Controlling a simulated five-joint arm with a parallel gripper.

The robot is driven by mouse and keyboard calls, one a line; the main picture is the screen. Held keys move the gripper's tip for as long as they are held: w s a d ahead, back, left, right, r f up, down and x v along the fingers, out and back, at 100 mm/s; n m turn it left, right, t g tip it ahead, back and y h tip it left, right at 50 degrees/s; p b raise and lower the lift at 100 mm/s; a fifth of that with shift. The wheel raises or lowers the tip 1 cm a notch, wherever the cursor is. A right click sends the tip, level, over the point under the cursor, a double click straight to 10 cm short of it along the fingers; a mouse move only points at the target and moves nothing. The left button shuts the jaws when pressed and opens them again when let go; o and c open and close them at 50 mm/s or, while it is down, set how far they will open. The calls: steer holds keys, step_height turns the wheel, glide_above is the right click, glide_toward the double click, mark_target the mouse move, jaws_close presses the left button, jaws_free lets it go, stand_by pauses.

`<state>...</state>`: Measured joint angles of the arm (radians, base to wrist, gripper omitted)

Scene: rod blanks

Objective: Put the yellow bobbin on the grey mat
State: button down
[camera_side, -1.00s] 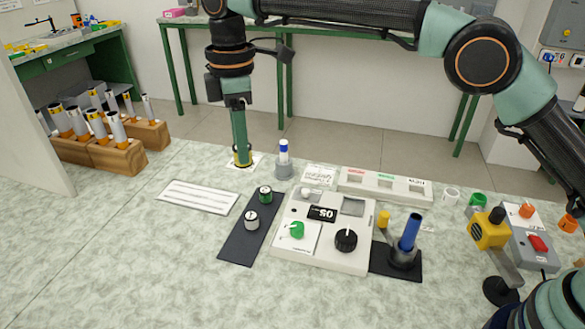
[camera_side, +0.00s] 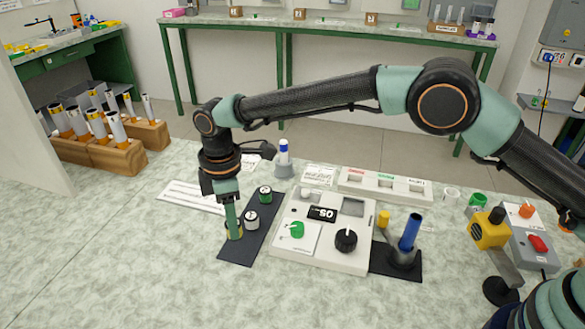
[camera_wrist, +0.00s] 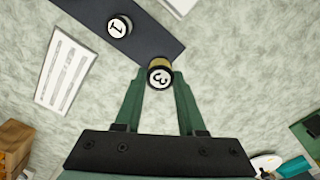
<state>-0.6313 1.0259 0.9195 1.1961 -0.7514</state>
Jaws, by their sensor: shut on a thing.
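My gripper (camera_side: 234,229) points down and is shut on the yellow bobbin (camera_side: 233,236). In the wrist view the bobbin (camera_wrist: 160,74) shows a white top marked 3 between the fingertips (camera_wrist: 160,82). The dark grey mat (camera_side: 236,256) lies below, left of the control box, and also shows in the wrist view (camera_wrist: 152,40). The bobbin is at the mat's near left part, close to its edge. I cannot tell whether it touches the mat. A white-topped bobbin marked 1 (camera_wrist: 119,26) stands on the mat, and a green one (camera_side: 265,194) stands farther back.
The control box (camera_side: 322,230) stands just right of the mat. A blue tube (camera_side: 410,232) stands in a dark holder at the right. A white striped sheet (camera_side: 190,196) lies behind left. The bench to the left and front is clear.

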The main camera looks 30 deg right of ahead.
steer(key=shift+f, duration=2.7)
steer(key=shift+f, duration=0.2)
steer(key=c, duration=0.5)
jaws_free()
steer(key=shift+r, duration=0.1)
